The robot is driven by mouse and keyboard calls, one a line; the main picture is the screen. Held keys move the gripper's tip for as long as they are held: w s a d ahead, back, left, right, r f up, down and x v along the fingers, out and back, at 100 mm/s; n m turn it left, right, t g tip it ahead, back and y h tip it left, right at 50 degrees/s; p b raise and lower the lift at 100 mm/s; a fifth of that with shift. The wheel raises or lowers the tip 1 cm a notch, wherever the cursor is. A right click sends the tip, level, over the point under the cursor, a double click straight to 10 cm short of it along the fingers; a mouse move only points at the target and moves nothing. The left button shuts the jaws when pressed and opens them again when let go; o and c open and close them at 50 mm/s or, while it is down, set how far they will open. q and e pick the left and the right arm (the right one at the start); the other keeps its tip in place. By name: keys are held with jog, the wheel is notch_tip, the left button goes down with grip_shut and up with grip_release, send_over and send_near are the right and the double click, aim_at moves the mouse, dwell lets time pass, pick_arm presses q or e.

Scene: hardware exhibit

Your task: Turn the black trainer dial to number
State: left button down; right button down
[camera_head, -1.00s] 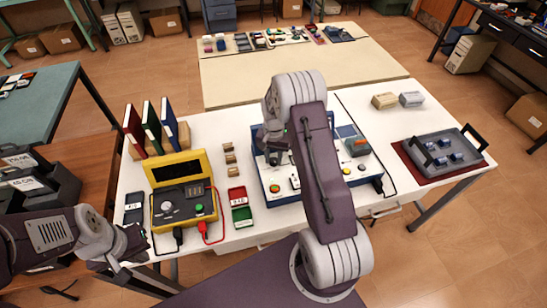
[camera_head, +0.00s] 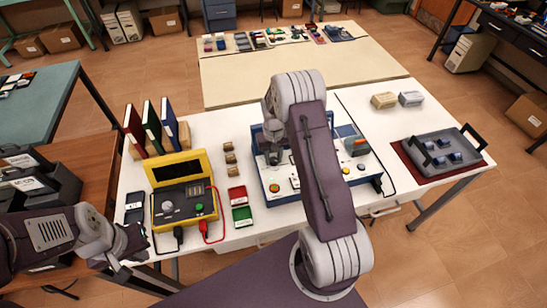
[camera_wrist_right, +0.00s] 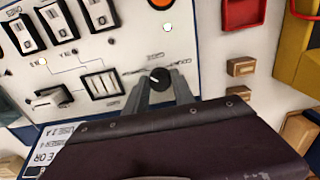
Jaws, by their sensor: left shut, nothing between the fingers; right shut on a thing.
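The trainer is a white panel with a blue frame (camera_head: 283,194) in the middle of the table, partly hidden by my right arm. In the right wrist view its panel (camera_wrist_right: 115,58) shows a small round black dial (camera_wrist_right: 160,78) with a light pointer mark. My right gripper (camera_wrist_right: 159,86) has its two fingers on either side of the dial and is shut on it. In the head view my right gripper (camera_head: 272,156) is over the trainer's left part. My left gripper (camera_head: 122,268) is shut and empty off the table's front left corner.
A yellow case (camera_head: 183,206) stands left of the trainer. Red (camera_head: 237,195) and green (camera_head: 242,216) trays and small wooden blocks (camera_head: 230,158) lie between them. A grey tray (camera_head: 440,173) is at the right.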

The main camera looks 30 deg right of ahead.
aim_at(273, 159)
jog(key=shift+w+r, duration=0.15)
jog(key=shift+w, duration=0.1)
jog(key=c, duration=1.2)
grip_release()
jog(key=shift+c, duration=0.2)
jog(key=shift+o, duration=0.9)
jog(key=shift+s, duration=0.15)
notch_tip(273, 159, up, 9)
jog(key=shift+b, duration=0.45)
